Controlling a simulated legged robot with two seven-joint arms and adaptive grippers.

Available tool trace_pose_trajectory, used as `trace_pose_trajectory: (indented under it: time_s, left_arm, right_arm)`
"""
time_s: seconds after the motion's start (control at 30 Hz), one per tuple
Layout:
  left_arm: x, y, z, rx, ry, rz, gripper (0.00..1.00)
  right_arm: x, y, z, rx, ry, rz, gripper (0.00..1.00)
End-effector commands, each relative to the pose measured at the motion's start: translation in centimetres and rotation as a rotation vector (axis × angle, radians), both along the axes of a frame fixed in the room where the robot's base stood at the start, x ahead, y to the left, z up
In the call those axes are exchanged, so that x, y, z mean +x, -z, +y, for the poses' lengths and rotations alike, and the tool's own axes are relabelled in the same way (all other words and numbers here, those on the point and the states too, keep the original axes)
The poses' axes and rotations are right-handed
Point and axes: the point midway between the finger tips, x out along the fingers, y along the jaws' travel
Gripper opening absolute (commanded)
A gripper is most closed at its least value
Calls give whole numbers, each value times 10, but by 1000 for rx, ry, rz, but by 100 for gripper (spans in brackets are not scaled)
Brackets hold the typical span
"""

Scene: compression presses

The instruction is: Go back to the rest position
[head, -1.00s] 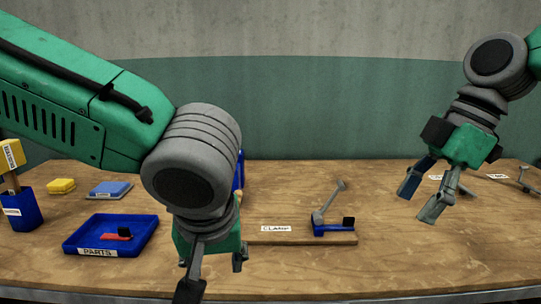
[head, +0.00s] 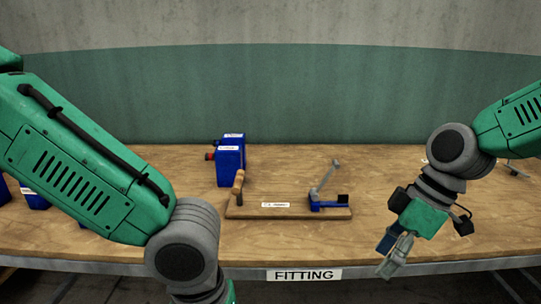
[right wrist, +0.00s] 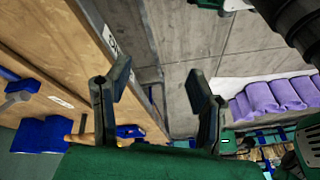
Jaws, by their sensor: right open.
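My right gripper (head: 393,254) hangs at the front edge of the wooden bench on the right in the head view, fingers pointing down. In the right wrist view its two fingers (right wrist: 158,95) stand apart with nothing between them. My left arm comes in from the left in the head view. Its wrist is at the bottom edge, and its fingers are out of the picture. A clamp (head: 328,195) with a grey lever and blue base sits on a wooden board (head: 240,211) on the bench, apart from both arms.
A blue box-shaped device (head: 231,165) with a red knob stands behind the wooden handle (head: 238,184) of the board. The bench (head: 400,185) is clear between clamp and right arm. Its front edge carries a FITTING label (head: 304,274). Purple rolls (right wrist: 270,97) show in the right wrist view.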

Motion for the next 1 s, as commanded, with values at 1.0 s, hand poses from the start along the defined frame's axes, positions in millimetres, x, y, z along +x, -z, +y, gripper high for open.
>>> trace_pose_trajectory:
  time_s: [1.0]
  left_arm:
    - [-126,236,205,80,23,-104,40]
  right_arm:
    - [-245,308,-81,-318,1118,166,49]
